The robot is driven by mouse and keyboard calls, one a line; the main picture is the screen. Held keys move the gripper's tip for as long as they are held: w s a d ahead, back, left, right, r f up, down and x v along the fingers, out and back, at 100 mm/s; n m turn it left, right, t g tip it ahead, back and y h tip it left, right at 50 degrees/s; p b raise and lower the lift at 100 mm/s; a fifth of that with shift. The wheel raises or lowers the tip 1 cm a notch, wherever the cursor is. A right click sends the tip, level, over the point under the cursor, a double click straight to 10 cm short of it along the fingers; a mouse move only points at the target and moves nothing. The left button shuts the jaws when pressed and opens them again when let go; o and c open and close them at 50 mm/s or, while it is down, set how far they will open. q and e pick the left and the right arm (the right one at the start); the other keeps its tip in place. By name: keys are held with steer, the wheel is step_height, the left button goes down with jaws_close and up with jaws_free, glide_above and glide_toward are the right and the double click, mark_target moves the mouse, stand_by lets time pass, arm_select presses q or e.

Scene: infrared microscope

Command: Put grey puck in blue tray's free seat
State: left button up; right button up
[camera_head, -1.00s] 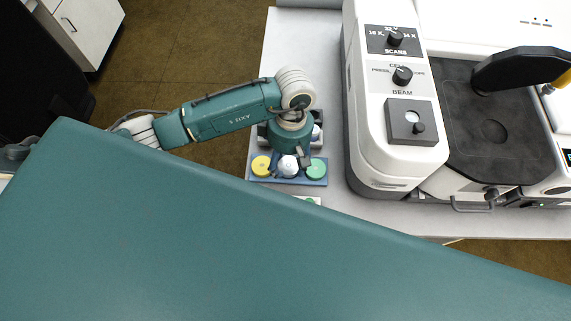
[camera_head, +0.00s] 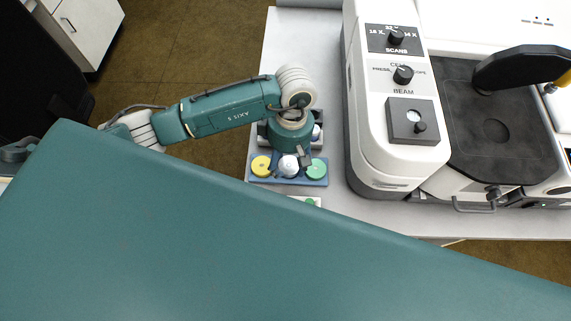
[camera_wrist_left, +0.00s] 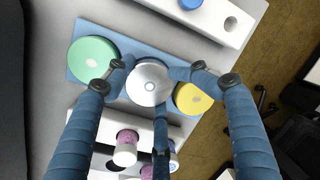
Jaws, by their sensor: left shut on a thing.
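The grey puck (camera_wrist_left: 149,82) is a light silver disc with a small centre hole. It sits at the middle of the blue tray (camera_wrist_left: 90,27), between a green puck (camera_wrist_left: 94,58) and a yellow puck (camera_wrist_left: 193,98). My left gripper (camera_wrist_left: 153,79) is shut on the grey puck, with fingers on both sides of it. In the head view the grey puck (camera_head: 289,166) shows below the wrist, between the yellow puck (camera_head: 261,166) and the green puck (camera_head: 316,169). The puck's underside is hidden, so I cannot tell whether it is fully seated. My right gripper is not in view.
The white microscope (camera_head: 385,160) stands close to the right of the tray on the bench (camera_head: 300,40).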

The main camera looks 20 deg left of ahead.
arm_select(q)
steer(key=shift+f+b, duration=0.15)
steer(key=shift+b, duration=0.15)
stand_by(0.4)
steer(key=shift+r, duration=0.3)
stand_by(0.6)
steer(key=shift+f+b, duration=0.3)
steer(key=shift+b, duration=0.5)
stand_by(1.2)
steer(key=o, duration=2.2)
steer(key=shift+c, duration=0.2)
steer(key=shift+r, duration=0.15)
steer(key=shift+r+p, duration=1.85)
steer(key=shift+r, duration=1.55)
